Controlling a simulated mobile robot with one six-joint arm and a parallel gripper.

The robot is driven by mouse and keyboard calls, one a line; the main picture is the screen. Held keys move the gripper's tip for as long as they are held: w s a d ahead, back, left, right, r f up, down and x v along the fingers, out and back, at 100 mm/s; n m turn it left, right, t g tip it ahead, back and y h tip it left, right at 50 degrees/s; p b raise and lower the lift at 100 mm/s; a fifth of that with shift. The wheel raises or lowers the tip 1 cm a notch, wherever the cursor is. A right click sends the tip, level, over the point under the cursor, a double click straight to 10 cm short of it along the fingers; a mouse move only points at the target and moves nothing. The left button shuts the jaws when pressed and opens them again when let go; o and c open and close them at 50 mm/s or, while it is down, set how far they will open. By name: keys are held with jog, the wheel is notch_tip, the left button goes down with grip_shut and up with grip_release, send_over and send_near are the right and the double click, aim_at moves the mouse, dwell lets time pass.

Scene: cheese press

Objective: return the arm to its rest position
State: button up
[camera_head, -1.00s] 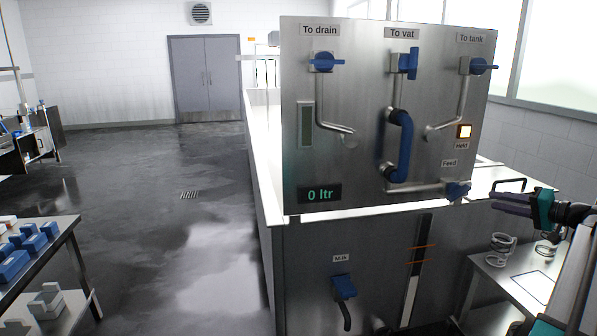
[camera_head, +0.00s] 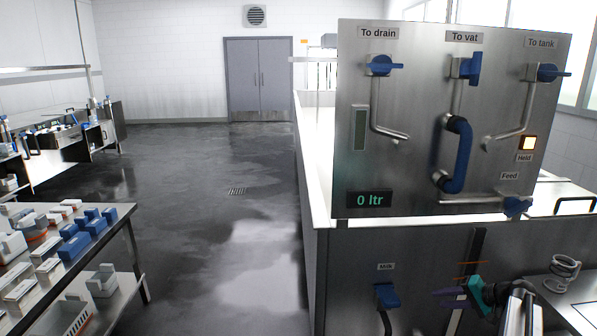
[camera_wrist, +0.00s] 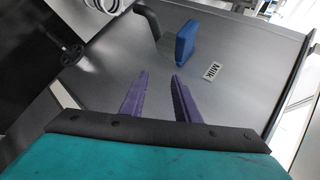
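My gripper (camera_head: 463,297) shows at the lower right in the head view, in front of the lower steel panel (camera_head: 424,246). In the wrist view its two purple fingers (camera_wrist: 157,96) are spread apart with nothing between them. The blue milk valve handle (camera_head: 387,296) is on the lower panel, left of my gripper in the head view. It also shows beyond the fingertips in the wrist view (camera_wrist: 187,43), apart from them, beside the Milk label (camera_wrist: 213,72).
The valve panel (camera_head: 420,120) stands above, with a 0 ltr display (camera_head: 369,199) and a lit Held lamp (camera_head: 529,143). A side table (camera_head: 572,298) with a coil is at the right. A bench (camera_head: 100,245) with blue and white items is at the left. The floor between is clear.

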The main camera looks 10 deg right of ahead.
jog(key=s+a+f+n+g, duration=0.1)
jog(key=s+a+f+g, duration=0.4)
jog(key=a+f, duration=0.8)
jog(key=s+a+f+n+g, duration=0.2)
jog(key=s+a+f, duration=0.5)
jog(key=a+f, duration=0.6)
jog(key=s+a+f+n+g+h, duration=0.2)
jog(key=s+a+f, duration=0.1)
jog(key=s, duration=0.6)
jog(key=s+a+f+n+g+h, duration=0.1)
jog(key=s+a+f+g+h, duration=0.1)
jog(key=s+a, duration=0.4)
jog(key=s+a+f+n+g+h, duration=0.2)
jog(key=s+a+f, duration=0.3)
jog(key=s, duration=0.9)
jog(key=shift+s+n+g, duration=0.15)
jog(key=shift+n+g, duration=0.15)
jog(key=shift+g, duration=0.1)
jog(key=shift+f, duration=0.1)
dwell(2.0)
